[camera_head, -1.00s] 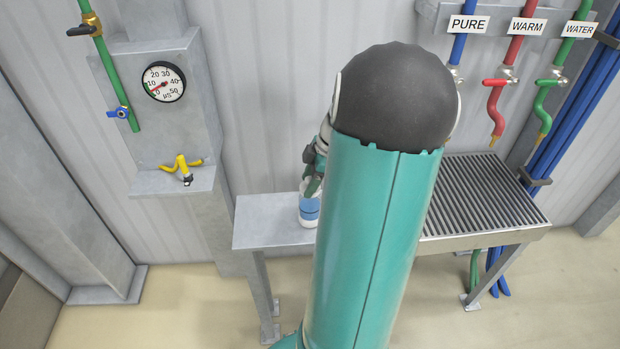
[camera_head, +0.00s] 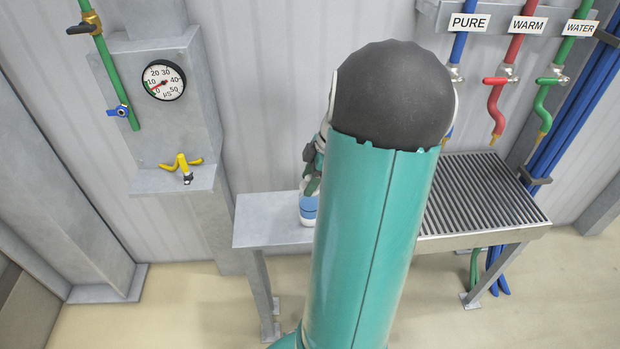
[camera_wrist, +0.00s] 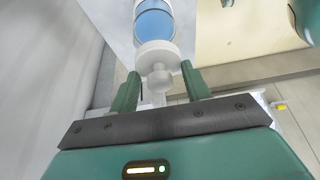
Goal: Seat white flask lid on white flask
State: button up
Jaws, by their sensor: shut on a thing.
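The white flask (camera_head: 308,208) with a blue band stands upright on the grey bench, partly behind my arm. The wrist view shows its clear wall and blue part (camera_wrist: 155,24) at the top. The white flask lid (camera_wrist: 158,54), a round disc with a knob, appears at the flask's near end, between and just beyond my fingertips. My gripper (camera_wrist: 160,86) is shut on the lid, with the knob between its fingers. In the head view my gripper (camera_head: 312,176) is right above the flask. Whether the lid touches the flask or sits fully down I cannot tell.
The grey bench (camera_head: 262,222) has bare room left of the flask and a drain grate (camera_head: 480,195) at right. PURE, WARM and WATER taps hang above the grate. A yellow-handled valve (camera_head: 182,165) and gauge (camera_head: 163,80) are on the left wall.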

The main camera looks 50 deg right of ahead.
jog(key=shift+f, duration=0.9)
dwell(0.4)
jog(key=o, duration=1)
jog(key=v, duration=1.3)
jog(key=shift+s+d+r, duration=0.1)
jog(key=shift+d+r, duration=0.05)
jog(key=shift+r, duration=0.2)
